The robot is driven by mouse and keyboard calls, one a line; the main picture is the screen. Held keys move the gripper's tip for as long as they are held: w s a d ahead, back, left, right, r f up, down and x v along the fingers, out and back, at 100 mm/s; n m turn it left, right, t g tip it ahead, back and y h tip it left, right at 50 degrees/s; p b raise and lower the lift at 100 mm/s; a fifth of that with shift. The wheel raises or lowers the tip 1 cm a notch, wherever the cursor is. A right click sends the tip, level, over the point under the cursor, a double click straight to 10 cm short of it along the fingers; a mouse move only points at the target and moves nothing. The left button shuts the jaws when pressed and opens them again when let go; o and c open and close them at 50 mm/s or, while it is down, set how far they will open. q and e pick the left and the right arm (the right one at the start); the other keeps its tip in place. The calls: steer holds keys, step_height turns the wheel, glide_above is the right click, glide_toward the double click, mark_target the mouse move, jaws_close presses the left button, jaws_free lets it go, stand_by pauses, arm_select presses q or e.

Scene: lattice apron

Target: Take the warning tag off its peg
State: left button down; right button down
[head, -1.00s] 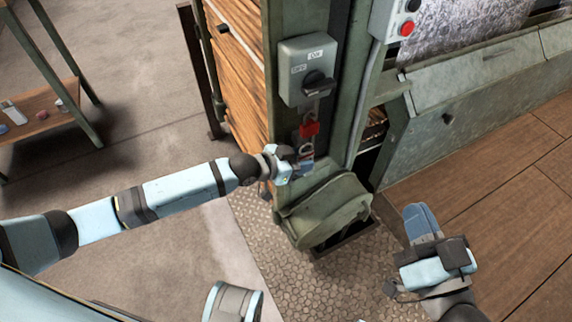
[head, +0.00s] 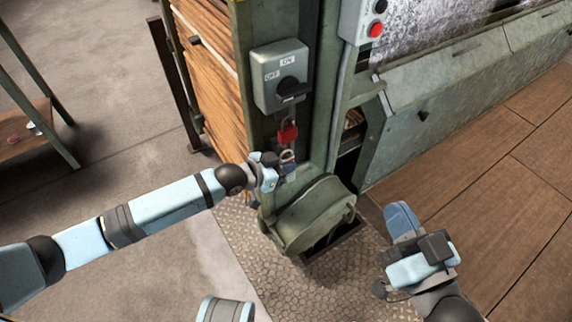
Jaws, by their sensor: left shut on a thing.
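A small item that I take to be the warning tag (head: 288,158) hangs in the head view below a red padlock (head: 287,133), against the green machine post. It has a pale ring-like top and a darker lower part. It is small and partly covered, so its face and its peg cannot be made out. My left gripper (head: 274,171) reaches in from the left and is shut on this item, close to the post. My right gripper (head: 402,221) is at the lower right, away from the post, over the floor. Its finger gap cannot be made out.
A grey switch box (head: 279,76) marked OFF and ON sits on the post above the padlock. A rounded green housing (head: 309,213) stands just below my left gripper. A control box with a red button (head: 375,29) is at the upper right. Open floor lies left.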

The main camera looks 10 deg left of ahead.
arm_select(q)
steer(key=shift+r, duration=0.1)
arm_select(e)
steer(key=shift+r, duration=0.1)
stand_by(0.4)
arm_select(q)
steer(key=shift+r+p, duration=0.55)
steer(key=shift+p, duration=0.3)
arm_select(e)
steer(key=shift+r, duration=0.7)
